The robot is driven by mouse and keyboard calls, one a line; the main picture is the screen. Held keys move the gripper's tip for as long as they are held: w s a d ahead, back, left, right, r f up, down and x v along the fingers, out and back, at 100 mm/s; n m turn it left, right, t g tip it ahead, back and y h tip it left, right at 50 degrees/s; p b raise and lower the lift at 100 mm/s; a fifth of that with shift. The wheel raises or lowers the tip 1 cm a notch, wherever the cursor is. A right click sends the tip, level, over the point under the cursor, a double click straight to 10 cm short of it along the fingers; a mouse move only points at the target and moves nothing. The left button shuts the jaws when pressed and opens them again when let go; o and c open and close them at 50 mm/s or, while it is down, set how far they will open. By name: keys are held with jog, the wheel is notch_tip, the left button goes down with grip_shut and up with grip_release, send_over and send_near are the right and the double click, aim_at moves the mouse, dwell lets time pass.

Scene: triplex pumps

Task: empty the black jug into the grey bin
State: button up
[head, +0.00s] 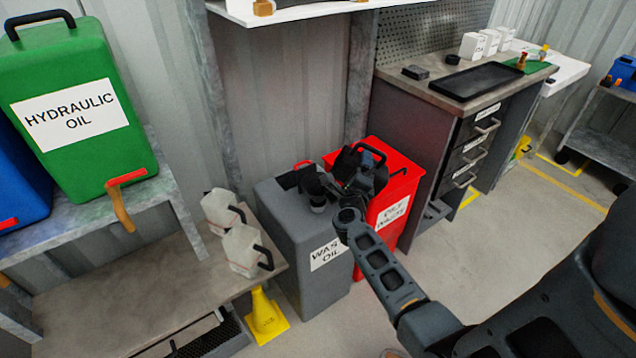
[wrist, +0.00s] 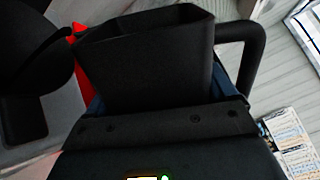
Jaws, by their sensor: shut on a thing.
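The grey bin (head: 291,232), labelled as waste oil, stands on the floor beside the red bin. My gripper (head: 354,180) is over the edge between the two bins, at the end of my arm. It is shut on the black jug, which shows in the wrist view (wrist: 150,62) with its open mouth and a dark handle at its right. The fingertips are hidden behind the gripper body and the jug. In the head view the jug blends with other dark parts above the bins. I cannot tell its exact tilt or whether liquid is in it.
The red bin (head: 402,183) stands close to the right of the grey bin. A low bench (head: 150,270) with two white jugs (head: 243,250) is at the left. A yellow funnel-like item (head: 265,318) is in front. A workbench (head: 440,85) stands behind right.

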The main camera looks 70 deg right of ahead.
aim_at(348, 163)
jog(key=shift+w+f+n+p, duration=0.15)
jog(key=shift+n+p, duration=0.25)
jog(key=shift+n, duration=0.3)
dwell(2.0)
jog(key=shift+w+a+r+n+p, duration=0.15)
jog(key=shift+w+r+n+p, duration=0.15)
jog(key=shift+w+n+p, duration=0.25)
jog(key=shift+w+a+r+n+p, duration=0.15)
jog(key=shift+w+r+n+p, duration=0.25)
jog(key=shift+p, duration=0.2)
dwell(2.1)
jog(key=shift+w+r+n+p, duration=0.25)
jog(key=shift+n+p, duration=0.1)
jog(key=shift+p, duration=0.25)
dwell(0.9)
